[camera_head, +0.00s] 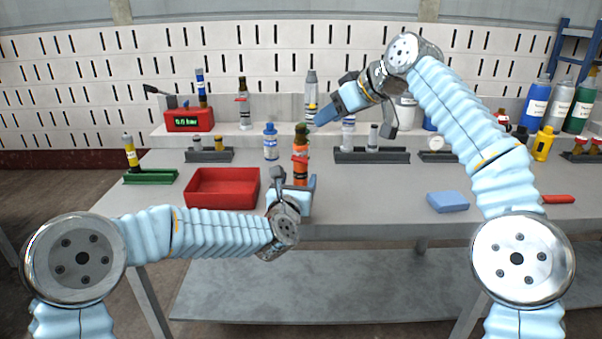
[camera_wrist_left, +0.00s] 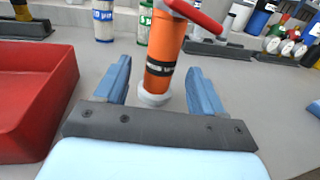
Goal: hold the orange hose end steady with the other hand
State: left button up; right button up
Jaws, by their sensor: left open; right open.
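The orange hose end (camera_head: 300,168) stands upright near the middle of the table, with a dark top and a red band. In the left wrist view the orange hose end (camera_wrist_left: 164,48) shows a black label band, a pale foot and a red lever at its upper part. My left gripper (camera_head: 296,184) is open. In the wrist view its blue fingers (camera_wrist_left: 158,82) lie left and right of the foot, with gaps on both sides; the hose end appears just beyond the fingertips. My right gripper (camera_head: 326,112) is open and raised above and behind the hose end, apparently empty.
A red tray (camera_head: 222,205) lies left of my left gripper. A blue-white bottle (camera_head: 270,142) stands behind the hose end. Dark racks (camera_head: 345,157) line the back. A blue block (camera_head: 447,203) lies at right.

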aim_at(302, 170)
pick_arm(q)
jog(key=w, duration=0.2)
jog(key=w+d, duration=0.1)
jog(key=w, duration=0.2)
jog(key=shift+w+d, duration=0.1)
jog(key=shift+w, duration=0.25)
